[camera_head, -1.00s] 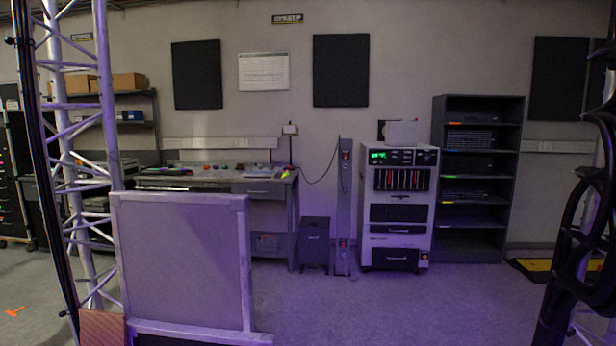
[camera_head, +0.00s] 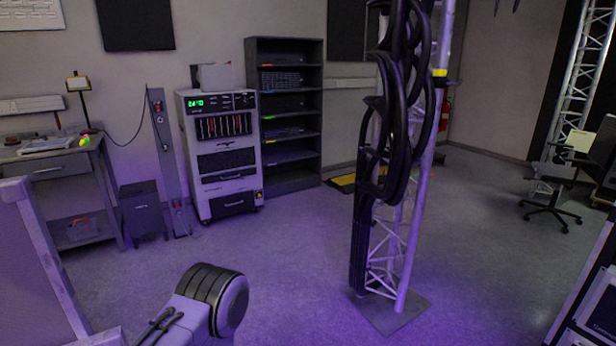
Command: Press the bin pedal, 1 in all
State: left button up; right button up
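A dark grey box-shaped bin (camera_head: 143,212) stands upright on the floor at the left. It is between the workbench and a tall narrow grey post unit. Its top looks closed. A pedal at its foot is too small and dark to make out. Neither of my grippers shows in the head view, so I cannot tell their state.
The workbench (camera_head: 52,165), post unit (camera_head: 168,165) and white equipment cabinet (camera_head: 222,160) line the wall near the bin. A pale framed panel (camera_head: 30,275) stands at the near left. A truss tower (camera_head: 395,245) with black cable loops stands right of centre. Floor between is clear.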

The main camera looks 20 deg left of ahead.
aim_at(148, 236)
jog(key=u, duration=0.6)
jog(key=i, duration=2.45)
jog(key=u, duration=1.4)
jog(key=i, duration=2.3)
jog(key=u, duration=0.7)
